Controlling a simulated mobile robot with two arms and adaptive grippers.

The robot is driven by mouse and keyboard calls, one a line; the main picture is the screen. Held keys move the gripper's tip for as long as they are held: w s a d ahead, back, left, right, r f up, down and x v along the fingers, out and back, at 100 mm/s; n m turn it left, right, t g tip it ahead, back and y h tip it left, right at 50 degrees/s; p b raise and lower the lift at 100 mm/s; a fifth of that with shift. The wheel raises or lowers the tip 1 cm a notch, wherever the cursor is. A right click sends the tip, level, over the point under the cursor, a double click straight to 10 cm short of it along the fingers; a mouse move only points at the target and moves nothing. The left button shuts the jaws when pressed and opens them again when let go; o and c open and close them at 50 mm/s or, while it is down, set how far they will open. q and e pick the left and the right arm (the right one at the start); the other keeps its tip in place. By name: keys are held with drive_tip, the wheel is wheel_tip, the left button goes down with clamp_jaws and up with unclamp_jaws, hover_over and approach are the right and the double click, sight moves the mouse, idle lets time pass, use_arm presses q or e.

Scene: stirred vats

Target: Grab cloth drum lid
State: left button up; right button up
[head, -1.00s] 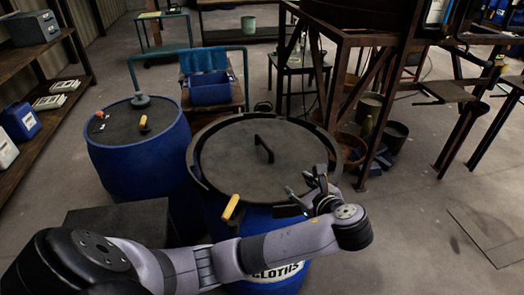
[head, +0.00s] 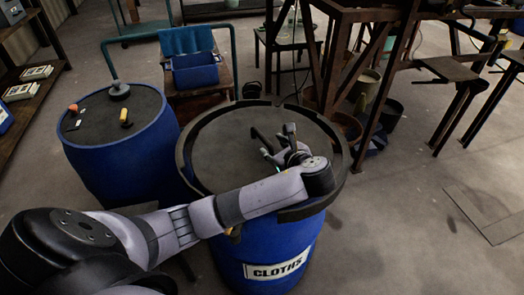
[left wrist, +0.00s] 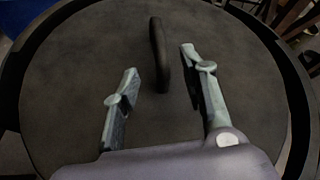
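The cloth drum is the blue drum (head: 268,252) with a white CLOTHS label (head: 276,266), in the middle of the head view. Its dark round lid (head: 222,150) lies on top inside a raised dark rim (head: 190,140). A black arched handle (head: 264,141) stands up from the lid; in the left wrist view the handle (left wrist: 159,55) rises ahead of and between the fingers. My left gripper (head: 279,141) is open just above the lid, close to the handle; its fingers (left wrist: 160,85) are apart with nothing held. My right gripper is not in view.
Another blue drum (head: 120,165) with small items on its top stands to the left. Behind are a blue bin (head: 195,71) on a small table and a rusty metal frame (head: 385,75) with buckets beneath. Floor at the right is mostly clear, with a flat plate (head: 487,212).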

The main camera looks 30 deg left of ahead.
sight(264, 138)
use_arm(q)
drive_tip(key=x, duration=0.4)
drive_tip(key=shift+w+a+f, duration=0.1)
drive_tip(key=shift+w+a, duration=0.05)
drive_tip(key=shift+a, duration=0.15)
drive_tip(key=shift+w+a+f, duration=0.1)
drive_tip(key=shift+w+a, duration=0.1)
drive_tip(key=shift+a, duration=0.1)
drive_tip(key=x, duration=0.4)
drive_tip(key=shift+w+a+p, duration=0.25)
drive_tip(key=shift+a+p, duration=0.05)
drive_tip(key=shift+a, duration=0.1)
drive_tip(key=shift+c, duration=1.1)
clamp_jaws()
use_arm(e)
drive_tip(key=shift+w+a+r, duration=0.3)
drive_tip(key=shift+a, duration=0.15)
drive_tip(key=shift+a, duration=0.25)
use_arm(q)
drive_tip(key=shift+r, duration=0.25)
